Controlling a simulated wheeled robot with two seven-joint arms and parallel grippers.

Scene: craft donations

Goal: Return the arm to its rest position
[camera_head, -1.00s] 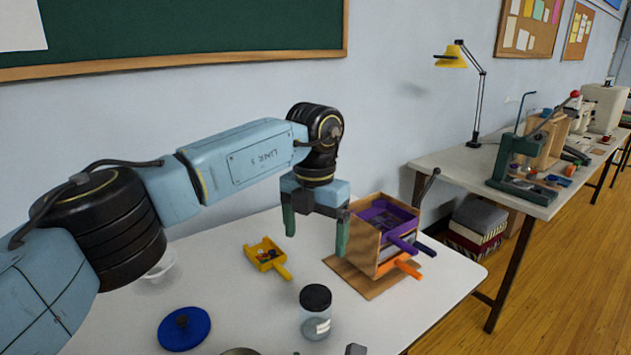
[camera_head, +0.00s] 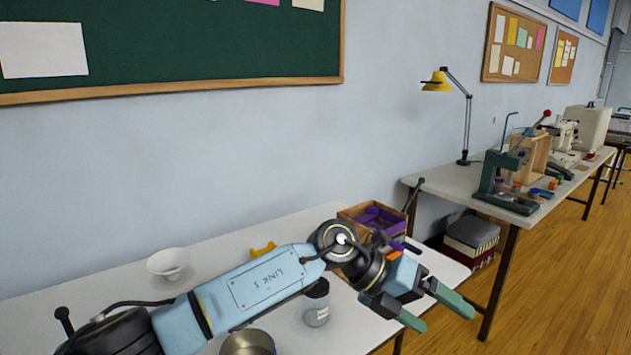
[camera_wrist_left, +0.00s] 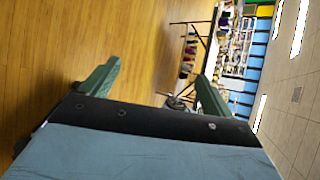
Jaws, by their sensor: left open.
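My left arm reaches in from the lower left across the white table in the head view. My left gripper (camera_head: 432,310) is open and empty, with its two green fingers apart past the table's front right edge, over the floor. In the left wrist view the two green fingers (camera_wrist_left: 155,88) are spread with nothing between them, and the wooden floor (camera_wrist_left: 130,40) shows beyond. My right gripper is not in view.
On the white table (camera_head: 215,250) stand a white bowl (camera_head: 168,263), a glass jar (camera_head: 316,308), a metal bowl (camera_head: 248,343) and a wooden box with purple trays (camera_head: 375,217). A yellow scoop (camera_head: 262,249) is partly hidden behind my arm. A second table (camera_head: 450,178) holds tools.

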